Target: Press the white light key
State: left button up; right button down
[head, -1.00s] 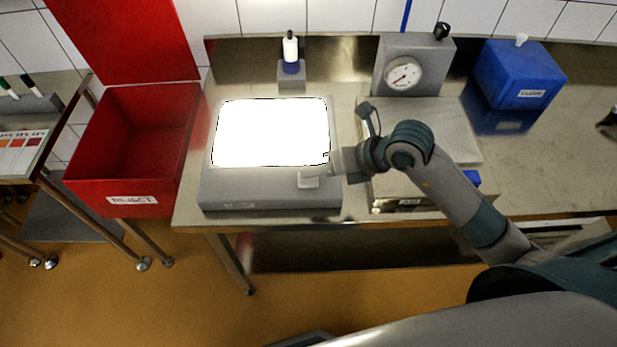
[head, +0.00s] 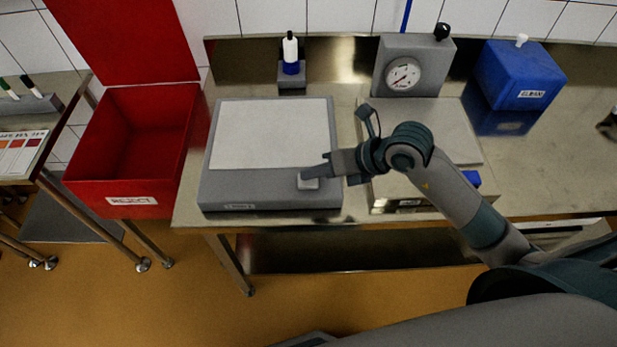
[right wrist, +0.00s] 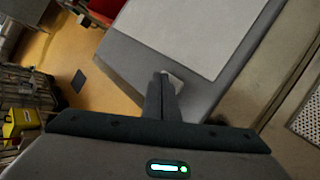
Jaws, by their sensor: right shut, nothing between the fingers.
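The white light key (head: 309,184) is a small pale block on the front ledge of the grey light box (head: 260,190), near its right end. The light box's white panel (head: 262,135) is dark now. My right gripper (head: 308,175) is shut and empty, with its fingertips at the key and partly over it. In the right wrist view the key (right wrist: 176,80) shows just beside the tips of the gripper (right wrist: 162,76); I cannot tell if they touch. My left gripper is not in view.
A red reject bin (head: 130,150) stands left of the steel bench. A white bottle (head: 290,50) in a holder is behind the light box. A dial gauge (head: 403,74) and a flat plate (head: 450,130) are right of it, and a blue box (head: 520,75) farther right.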

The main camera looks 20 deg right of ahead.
aim_at(313, 181)
jog(key=shift+r+p, duration=0.35)
jog(key=shift+r, duration=0.3)
notch_tip(313, 181, up, 6)
jog(key=p, duration=0.4)
jog(key=shift+p, duration=0.35)
